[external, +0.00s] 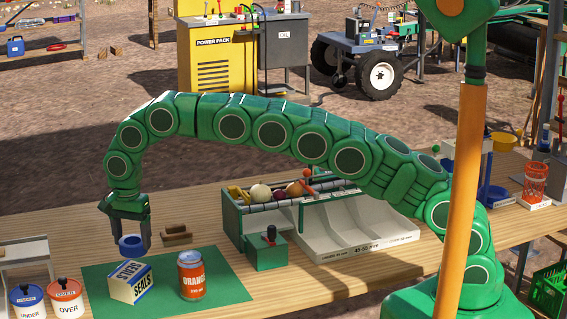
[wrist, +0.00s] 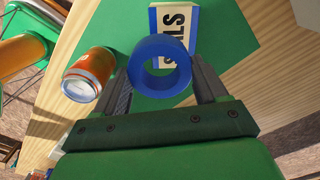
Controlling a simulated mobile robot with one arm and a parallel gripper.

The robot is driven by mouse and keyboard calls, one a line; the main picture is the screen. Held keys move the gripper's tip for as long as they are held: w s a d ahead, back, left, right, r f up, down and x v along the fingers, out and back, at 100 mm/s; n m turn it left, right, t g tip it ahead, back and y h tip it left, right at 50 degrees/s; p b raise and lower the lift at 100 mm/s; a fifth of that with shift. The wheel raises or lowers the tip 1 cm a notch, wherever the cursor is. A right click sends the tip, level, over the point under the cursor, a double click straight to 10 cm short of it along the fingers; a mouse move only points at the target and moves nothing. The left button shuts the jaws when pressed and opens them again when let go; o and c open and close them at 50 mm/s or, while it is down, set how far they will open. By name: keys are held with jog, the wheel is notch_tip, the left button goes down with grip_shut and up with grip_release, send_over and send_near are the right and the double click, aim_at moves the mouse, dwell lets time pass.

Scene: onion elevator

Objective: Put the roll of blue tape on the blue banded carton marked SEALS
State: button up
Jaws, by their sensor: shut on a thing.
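My gripper (external: 132,238) is shut on the roll of blue tape (wrist: 160,66), which sits between the two fingers in the wrist view. In the external view the blue tape (external: 131,246) is held above the table, just behind and above the carton. The carton marked SEALS (external: 129,283), white with blue bands, stands on the green mat (external: 213,272). In the wrist view the carton (wrist: 173,18) is partly hidden behind the tape. A gap shows between tape and carton in the external view, but its exact height is hard to tell.
An orange can (external: 191,275) stands on the mat right of the carton. Lidded pots marked UNDER (external: 27,300) and OVER (external: 66,298) stand at left. A brown wooden block (external: 176,236) lies behind the mat. A green sorter box (external: 265,250) stands at right.

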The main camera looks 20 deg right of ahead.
aim_at(124, 239)
jog(key=shift+w+a+f, duration=0.2)
jog(key=shift+a+f, duration=0.15)
jog(key=shift+f, duration=0.15)
jog(key=shift+w+a+f, duration=0.2)
jog(key=shift+a+f, duration=0.1)
jog(key=shift+f, duration=0.15)
jog(key=shift+a+f, duration=0.1)
jog(key=shift+w+a+f, duration=0.2)
jog(key=shift+a+f, duration=0.05)
jog(key=shift+f, duration=1.6)
jog(key=shift+f, duration=0.1)
jog(key=o, duration=1)
jog(key=shift+o, duration=0.2)
